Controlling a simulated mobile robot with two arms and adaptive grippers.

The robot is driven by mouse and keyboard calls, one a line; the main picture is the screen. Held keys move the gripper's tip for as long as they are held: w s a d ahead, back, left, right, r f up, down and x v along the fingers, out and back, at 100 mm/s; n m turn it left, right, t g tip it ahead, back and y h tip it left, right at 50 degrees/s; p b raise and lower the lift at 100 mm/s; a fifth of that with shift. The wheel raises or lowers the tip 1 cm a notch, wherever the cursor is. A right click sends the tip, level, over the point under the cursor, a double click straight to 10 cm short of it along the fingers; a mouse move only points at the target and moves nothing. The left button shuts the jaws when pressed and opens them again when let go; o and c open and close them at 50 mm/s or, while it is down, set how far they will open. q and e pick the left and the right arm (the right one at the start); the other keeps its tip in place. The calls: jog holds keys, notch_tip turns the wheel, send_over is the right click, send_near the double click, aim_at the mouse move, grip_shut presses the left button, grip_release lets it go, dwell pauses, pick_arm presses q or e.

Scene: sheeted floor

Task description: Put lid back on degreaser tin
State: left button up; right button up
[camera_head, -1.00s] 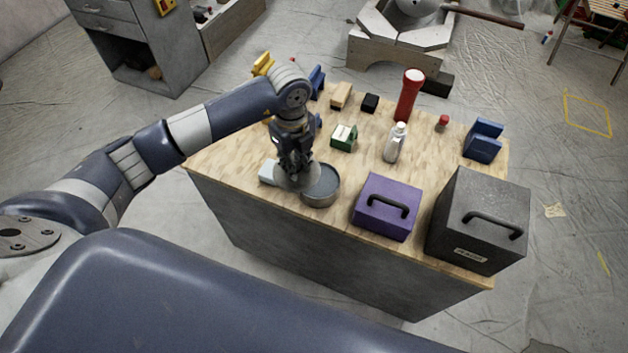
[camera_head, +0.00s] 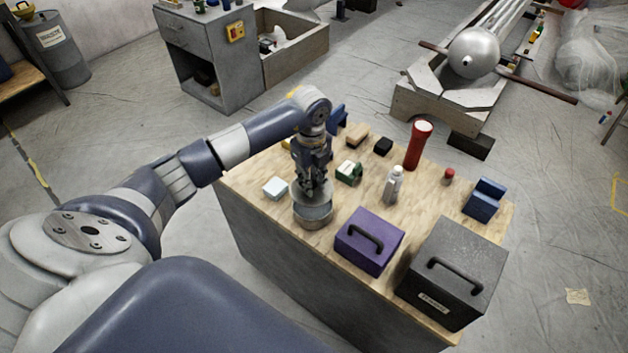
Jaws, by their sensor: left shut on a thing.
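The degreaser tin (camera_head: 313,221) is a low, round metal tin standing open on the wooden worktop, near its front left edge. The lid (camera_head: 309,196) is a round grey disc. My left gripper (camera_head: 312,187) is shut on the lid and points down. It holds the lid over the rear part of the tin, and part of the tin's dark opening shows in front of it. The lid hides the tin's back rim, and I cannot tell whether the two touch. My right gripper is not in view.
A purple box (camera_head: 368,241) stands just right of the tin, with a dark grey box (camera_head: 452,273) beyond it. A pale block (camera_head: 275,188) lies to the left.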

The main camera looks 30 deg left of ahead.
pick_arm(q)
jog(key=shift+f+b, duration=0.3)
jog(key=shift+f, duration=0.35)
jog(key=shift+d+f+b, duration=0.1)
jog(key=shift+f+b, duration=1.3)
jog(key=shift+f, duration=0.5)
jog(key=shift+f, duration=0.15)
dwell(0.6)
jog(key=o, duration=1)
jog(key=shift+o, duration=0.5)
